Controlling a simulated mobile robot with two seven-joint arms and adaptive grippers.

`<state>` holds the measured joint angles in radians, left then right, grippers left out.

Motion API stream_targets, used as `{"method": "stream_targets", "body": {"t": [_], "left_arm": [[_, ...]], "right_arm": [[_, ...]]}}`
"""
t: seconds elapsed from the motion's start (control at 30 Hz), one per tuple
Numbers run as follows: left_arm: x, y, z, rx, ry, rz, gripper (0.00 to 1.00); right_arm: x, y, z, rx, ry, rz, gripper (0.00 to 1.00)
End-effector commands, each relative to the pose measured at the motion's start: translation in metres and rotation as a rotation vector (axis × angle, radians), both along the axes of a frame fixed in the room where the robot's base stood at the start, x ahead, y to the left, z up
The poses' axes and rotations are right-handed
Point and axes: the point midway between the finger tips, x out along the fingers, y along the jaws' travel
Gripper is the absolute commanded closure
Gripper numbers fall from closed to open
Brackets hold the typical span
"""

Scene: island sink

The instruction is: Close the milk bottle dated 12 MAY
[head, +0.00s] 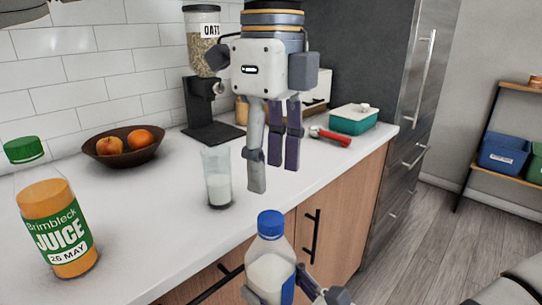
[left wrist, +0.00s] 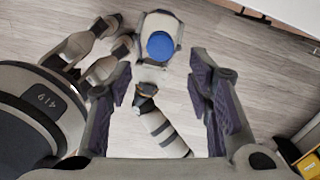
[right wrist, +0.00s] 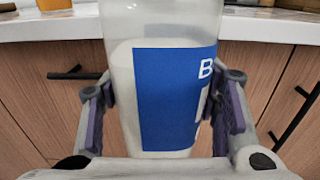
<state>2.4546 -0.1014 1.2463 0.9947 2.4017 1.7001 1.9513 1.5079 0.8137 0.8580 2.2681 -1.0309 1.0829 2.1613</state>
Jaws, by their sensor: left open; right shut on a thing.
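A milk bottle (head: 270,272) with a blue cap (head: 270,223) on its top stands upright in front of the counter. My right gripper (right wrist: 165,100) is shut around its body, over a blue label (right wrist: 172,108). No date shows on the part of the label in view. My left gripper (head: 274,178) is open and empty, pointing down above and behind the bottle in the head view. In the left wrist view the blue cap (left wrist: 161,46) lies beyond the open fingers (left wrist: 160,90). I cannot tell how tightly the cap sits.
On the counter (head: 170,245) stand a juice bottle (head: 60,225) with a green cap, a glass of milk (head: 218,180), a fruit bowl (head: 125,150), an oats dispenser (head: 203,45) and a teal box (head: 353,120). A red-handled tool (head: 332,137) lies near the edge.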

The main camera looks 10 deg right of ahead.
Motion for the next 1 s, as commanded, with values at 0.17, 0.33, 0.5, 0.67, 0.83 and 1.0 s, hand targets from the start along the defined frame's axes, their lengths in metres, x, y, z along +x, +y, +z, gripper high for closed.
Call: {"method": "stream_targets", "body": {"t": [0.17,0.33,0.5,0.67,0.83,1.0], "left_arm": [[0.000,0.000,0.001,-0.001,-0.002,0.125,0.54],[0.000,0.000,0.001,-0.001,-0.003,0.127,0.54],[0.000,0.000,-0.004,0.001,-0.001,0.126,0.54],[0.000,0.001,-0.029,0.002,0.002,0.123,0.54],[0.000,0.001,-0.058,0.000,0.001,0.124,0.54],[0.000,0.001,-0.075,0.000,-0.002,0.124,0.54]], "right_arm": [[0.000,0.000,0.000,0.000,0.000,0.000,1.00],[0.000,0.000,0.000,0.000,0.000,0.000,1.00],[0.000,0.000,0.000,0.001,-0.001,0.000,1.00],[0.000,0.000,0.000,0.000,0.000,0.000,1.00],[0.000,0.000,0.000,0.000,0.000,0.000,1.00],[0.000,0.000,0.000,0.001,-0.001,0.000,1.00]]}}
